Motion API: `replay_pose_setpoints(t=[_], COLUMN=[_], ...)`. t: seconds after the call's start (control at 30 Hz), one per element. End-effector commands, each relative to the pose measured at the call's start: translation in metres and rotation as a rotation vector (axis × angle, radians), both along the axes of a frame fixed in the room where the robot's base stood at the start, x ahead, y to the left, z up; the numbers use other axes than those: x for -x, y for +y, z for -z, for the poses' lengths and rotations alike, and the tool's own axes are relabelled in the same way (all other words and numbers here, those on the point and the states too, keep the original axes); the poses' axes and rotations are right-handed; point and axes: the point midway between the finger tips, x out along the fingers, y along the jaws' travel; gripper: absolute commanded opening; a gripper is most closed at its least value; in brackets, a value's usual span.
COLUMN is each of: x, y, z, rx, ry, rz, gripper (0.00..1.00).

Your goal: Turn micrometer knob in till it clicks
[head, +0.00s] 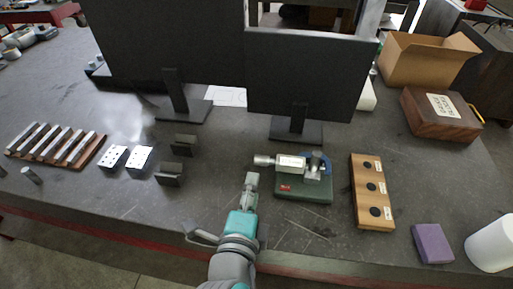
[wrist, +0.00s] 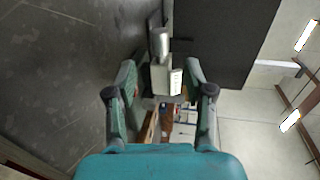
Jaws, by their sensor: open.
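The micrometer (head: 291,162) lies along a dark green stand (head: 304,190) on the bench, right of my gripper in the head view. Its silver knob (head: 264,160) points left. My gripper (head: 251,182) is just in front of the knob and left of the stand, apparently empty. In the wrist view my gripper (wrist: 162,76) has its two fingers spread apart. A silver cylinder, seemingly the knob (wrist: 160,42), and a pale scale block (wrist: 176,82) appear between and beyond the fingers. I cannot tell whether either finger touches the knob. The blue frame (head: 326,160) sits at the stand's right side.
A wooden block with round black inserts (head: 372,190) stands right of the stand. Two dark monitors (head: 310,75) rise behind it. Small dark blocks (head: 170,174) and silver drilled blocks (head: 139,158) lie left. A purple block (head: 432,243) is at front right.

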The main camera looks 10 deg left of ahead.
Motion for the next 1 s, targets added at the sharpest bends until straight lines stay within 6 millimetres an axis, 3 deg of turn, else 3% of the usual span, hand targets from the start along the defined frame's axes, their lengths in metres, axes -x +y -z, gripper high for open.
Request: replay_pose_setpoints(t=[0.17,0.6,1.0], x=[-0.018,-0.088,-0.104], y=[-0.001,-0.004,-0.004], z=[0.003,0.018,0.021], rx=[0.000,0.000,0.000], ry=[0.000,0.001,0.000], rz=[0.004,0.002,0.000], gripper=[0.53,0.53,0.53])
